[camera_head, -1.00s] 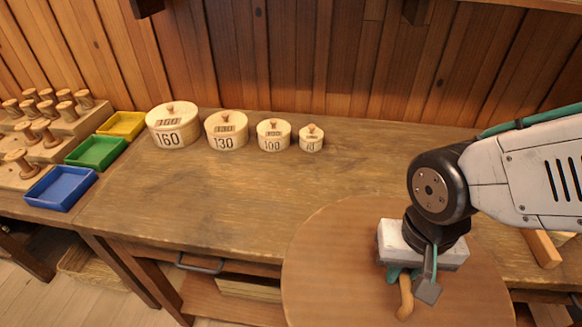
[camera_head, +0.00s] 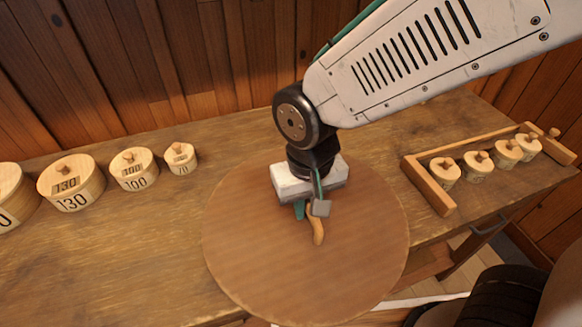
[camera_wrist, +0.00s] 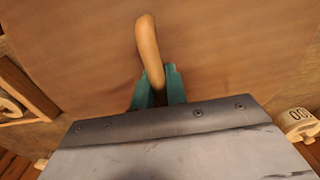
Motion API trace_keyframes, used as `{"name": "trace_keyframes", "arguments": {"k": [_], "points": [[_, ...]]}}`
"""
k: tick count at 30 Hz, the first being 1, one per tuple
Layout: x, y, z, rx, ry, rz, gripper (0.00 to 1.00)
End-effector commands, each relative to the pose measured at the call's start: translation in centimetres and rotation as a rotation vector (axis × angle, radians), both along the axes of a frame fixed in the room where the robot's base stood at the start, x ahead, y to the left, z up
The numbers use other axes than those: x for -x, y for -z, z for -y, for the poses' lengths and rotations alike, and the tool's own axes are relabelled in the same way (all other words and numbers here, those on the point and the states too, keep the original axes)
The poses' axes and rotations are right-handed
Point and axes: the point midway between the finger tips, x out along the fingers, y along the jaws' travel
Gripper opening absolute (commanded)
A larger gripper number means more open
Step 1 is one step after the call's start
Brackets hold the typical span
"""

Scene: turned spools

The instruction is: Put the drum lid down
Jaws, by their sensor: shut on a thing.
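The drum lid (camera_head: 250,240) is a large round brown wooden disc with a curved light-wood handle (camera_head: 318,228) at its middle. My gripper (camera_head: 308,211) is shut on the handle, its teal fingers on either side of it. In the wrist view the handle (camera_wrist: 148,45) rises from between the teal fingers (camera_wrist: 158,88), and the lid (camera_wrist: 225,45) fills most of the picture. The lid appears over the bench's front part and its near edge reaches past the bench front. I cannot tell whether it touches the bench top.
Round lidded boxes marked 130 (camera_head: 72,185), 100 (camera_head: 134,170) and 70 (camera_head: 180,158) stand on the bench (camera_head: 130,245) at left, with another cut off at the edge. At right, a wooden frame (camera_head: 432,190) holds several small lidded pots. The bench between is mostly clear.

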Motion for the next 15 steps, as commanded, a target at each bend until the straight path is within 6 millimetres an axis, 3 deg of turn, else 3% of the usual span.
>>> {"name": "trace_keyframes", "arguments": {"k": [9, 15], "points": [[-7.9, 0.8, 0.4, 0.0, 0.007, 0.0, 0.0], [-11.8, 1.1, 0.4, 0.0, 0.005, 0.001, 0.0]]}}
